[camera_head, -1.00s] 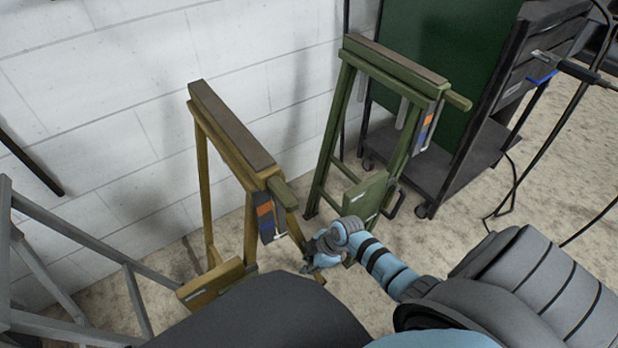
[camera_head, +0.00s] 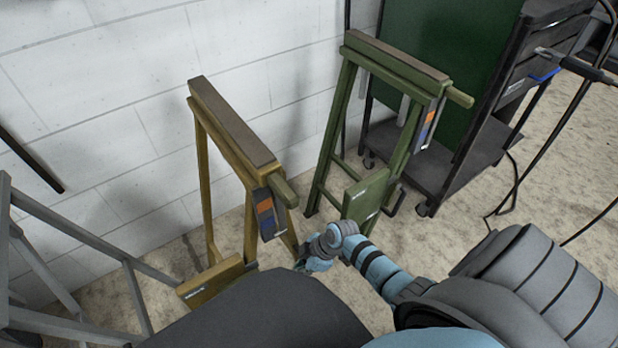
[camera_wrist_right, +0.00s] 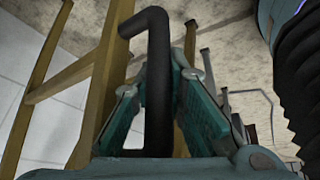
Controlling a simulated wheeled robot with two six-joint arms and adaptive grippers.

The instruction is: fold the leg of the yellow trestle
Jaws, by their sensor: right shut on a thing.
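The yellow trestle (camera_head: 228,118) stands upright near the white block wall, left of centre in the head view. Its near leg (camera_head: 289,238) slants down to my right gripper (camera_head: 304,262). In the right wrist view, a black bent handle (camera_wrist_right: 158,95) runs between the two teal fingers of my right gripper (camera_wrist_right: 160,80), and they are shut on it. The handle's top end meets a yellow leg (camera_wrist_right: 103,85) of the trestle. The leg's lower end is hidden in the head view by my arm and body. My left gripper is not in view.
A green trestle (camera_head: 398,62) with a similar black handle (camera_head: 397,202) stands to the right. Behind it is a dark wheeled cart (camera_head: 450,150) with cables. A grey metal frame (camera_head: 75,236) stands at left. Bare floor (camera_head: 450,235) lies between cart and arm.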

